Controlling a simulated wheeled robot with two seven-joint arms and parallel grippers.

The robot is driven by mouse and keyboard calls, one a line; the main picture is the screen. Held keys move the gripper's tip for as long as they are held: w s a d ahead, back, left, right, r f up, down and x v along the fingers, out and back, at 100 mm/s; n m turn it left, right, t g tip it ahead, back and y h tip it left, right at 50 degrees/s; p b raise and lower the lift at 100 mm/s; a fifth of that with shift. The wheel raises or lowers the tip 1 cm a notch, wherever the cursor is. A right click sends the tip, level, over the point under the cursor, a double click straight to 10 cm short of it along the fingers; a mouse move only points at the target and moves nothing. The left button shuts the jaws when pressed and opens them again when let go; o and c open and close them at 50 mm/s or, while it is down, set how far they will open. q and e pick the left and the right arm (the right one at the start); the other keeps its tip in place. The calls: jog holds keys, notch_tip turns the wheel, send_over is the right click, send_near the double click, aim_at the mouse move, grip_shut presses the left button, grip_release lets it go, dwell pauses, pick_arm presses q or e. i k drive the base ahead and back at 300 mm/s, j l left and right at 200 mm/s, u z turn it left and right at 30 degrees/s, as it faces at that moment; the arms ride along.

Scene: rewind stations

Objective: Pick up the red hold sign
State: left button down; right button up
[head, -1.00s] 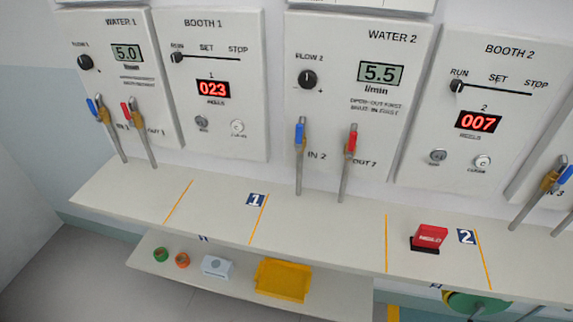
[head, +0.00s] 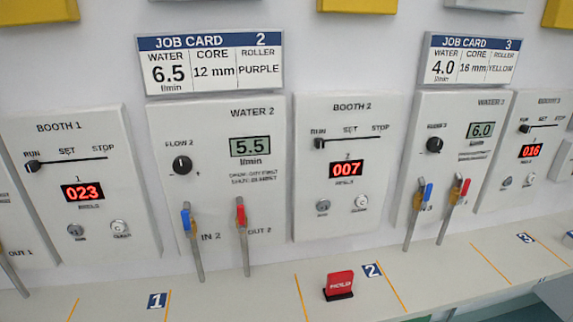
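The red hold sign (head: 340,284) stands on the pale shelf in the lower middle of the head view. It is a small red block with white lettering on a dark base. It sits between a yellow line on its left and the blue number 2 label (head: 372,270) on its right, below the Booth 2 panel (head: 345,165). Neither of my grippers shows in the head view.
The shelf (head: 235,300) runs along the wall and is mostly clear around the sign. Valve handles of Water 2 (head: 242,235) and Water 3 (head: 455,205) stick out above it. Job cards (head: 211,64) hang higher on the wall.

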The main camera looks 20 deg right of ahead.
aim_at(339, 285)
jog(key=z, duration=1.15)
